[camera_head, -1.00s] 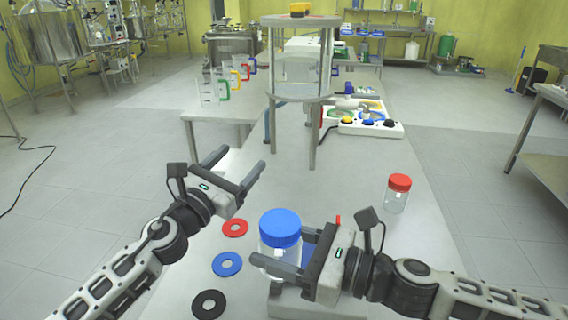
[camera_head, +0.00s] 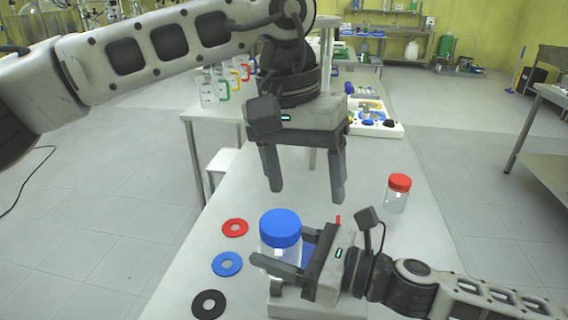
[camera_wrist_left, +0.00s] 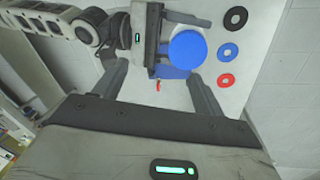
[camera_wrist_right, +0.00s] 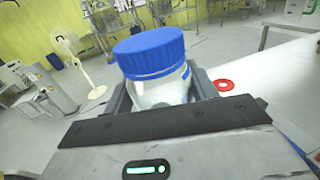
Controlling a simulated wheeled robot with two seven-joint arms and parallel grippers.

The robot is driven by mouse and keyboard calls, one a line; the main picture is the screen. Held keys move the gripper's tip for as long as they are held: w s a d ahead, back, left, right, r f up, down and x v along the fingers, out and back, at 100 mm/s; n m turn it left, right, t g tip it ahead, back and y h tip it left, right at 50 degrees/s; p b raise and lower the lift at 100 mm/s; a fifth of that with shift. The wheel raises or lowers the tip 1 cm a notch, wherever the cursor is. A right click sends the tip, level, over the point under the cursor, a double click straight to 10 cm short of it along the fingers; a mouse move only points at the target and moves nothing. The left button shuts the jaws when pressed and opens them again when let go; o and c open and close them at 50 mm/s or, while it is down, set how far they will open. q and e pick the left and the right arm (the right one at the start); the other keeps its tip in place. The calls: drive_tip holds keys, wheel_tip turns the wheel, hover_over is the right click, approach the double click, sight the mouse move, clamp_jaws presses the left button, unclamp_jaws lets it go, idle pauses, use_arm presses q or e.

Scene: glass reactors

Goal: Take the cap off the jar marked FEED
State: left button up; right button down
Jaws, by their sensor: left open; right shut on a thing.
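A clear jar with a blue cap (camera_head: 280,226) stands at the near part of the table. My right gripper (camera_head: 276,266) is shut on the jar's body below the cap. The right wrist view shows the jar (camera_wrist_right: 160,90) upright between its fingers, cap on. My left gripper (camera_head: 304,192) is open and empty, pointing down above and behind the blue cap. The left wrist view shows the blue cap (camera_wrist_left: 187,49) beyond its open fingers. A second clear jar with a red cap (camera_head: 399,183) stands to the right. No FEED marking is readable on either jar.
Red (camera_head: 235,228), blue (camera_head: 227,264) and black (camera_head: 209,304) rings lie flat left of the held jar. A grey block is under the jar's area. Beakers with coloured handles (camera_head: 212,86) stand farther back. The table is clear around the red-capped jar.

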sight(283, 221)
use_arm(q)
drive_tip(key=shift+w+a+r+m+t+y, duration=0.15)
drive_tip(key=shift+a+r+y, duration=0.15)
drive_tip(key=shift+a+y, duration=0.2)
drive_tip(key=shift+a+r+m+t+y, duration=0.15)
drive_tip(key=shift+a+r+y, duration=0.2)
drive_tip(key=shift+a, duration=0.25)
drive_tip(key=shift+a+f, duration=0.15)
drive_tip(key=shift+f, duration=0.1)
wheel_tip(283, 221, down, 7)
drive_tip(key=shift+f, duration=0.2)
